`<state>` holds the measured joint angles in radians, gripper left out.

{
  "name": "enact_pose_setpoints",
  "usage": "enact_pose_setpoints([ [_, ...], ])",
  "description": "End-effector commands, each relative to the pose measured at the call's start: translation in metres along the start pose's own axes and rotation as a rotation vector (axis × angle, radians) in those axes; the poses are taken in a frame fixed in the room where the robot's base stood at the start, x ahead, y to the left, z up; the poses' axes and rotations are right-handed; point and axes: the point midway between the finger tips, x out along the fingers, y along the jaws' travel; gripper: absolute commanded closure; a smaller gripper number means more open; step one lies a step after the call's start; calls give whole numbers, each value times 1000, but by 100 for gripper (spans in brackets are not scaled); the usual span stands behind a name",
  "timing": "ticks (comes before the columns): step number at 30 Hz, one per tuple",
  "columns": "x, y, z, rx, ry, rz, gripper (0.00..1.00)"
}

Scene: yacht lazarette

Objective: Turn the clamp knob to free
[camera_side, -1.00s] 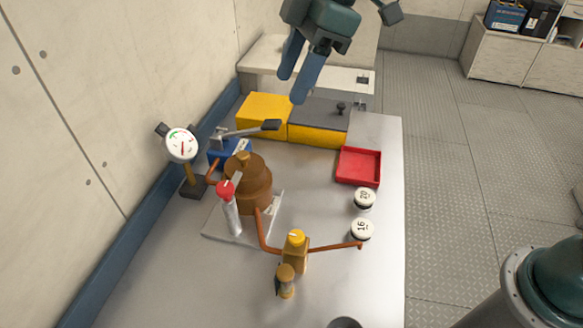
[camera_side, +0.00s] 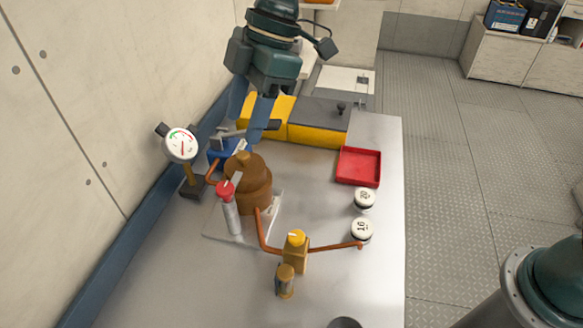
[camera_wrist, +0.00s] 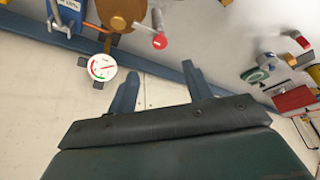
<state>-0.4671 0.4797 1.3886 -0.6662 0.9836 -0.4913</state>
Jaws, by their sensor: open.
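A red-capped knob (camera_side: 226,190) with a pale mark sits on a silver post beside the brown stepped housing (camera_side: 253,182). A yellow knob (camera_side: 295,238) with a pale mark sits on a brass valve body. I cannot tell for certain which is the clamp knob. The red knob (camera_wrist: 159,41) also shows in the wrist view, near the housing's round top (camera_wrist: 121,14). My gripper (camera_side: 246,126) is open and empty, fingers pointing down, above and behind the housing. In the wrist view my gripper (camera_wrist: 162,76) has nothing between its fingers.
A dial gauge (camera_side: 180,146) stands left, beside a blue block with a lever (camera_side: 225,152). Yellow boxes (camera_side: 268,114) lie behind. A red tray (camera_side: 358,167) and two round weights (camera_side: 364,200) are at right. A copper pipe (camera_side: 335,246) crosses in front. The wall borders the left.

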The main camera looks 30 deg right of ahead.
Motion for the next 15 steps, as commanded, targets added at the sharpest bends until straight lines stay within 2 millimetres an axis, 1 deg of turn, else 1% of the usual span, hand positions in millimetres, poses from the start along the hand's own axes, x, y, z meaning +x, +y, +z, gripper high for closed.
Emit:
enact_pose_setpoints([
  [15,78,-1,0,0,-3,-3,50],
])
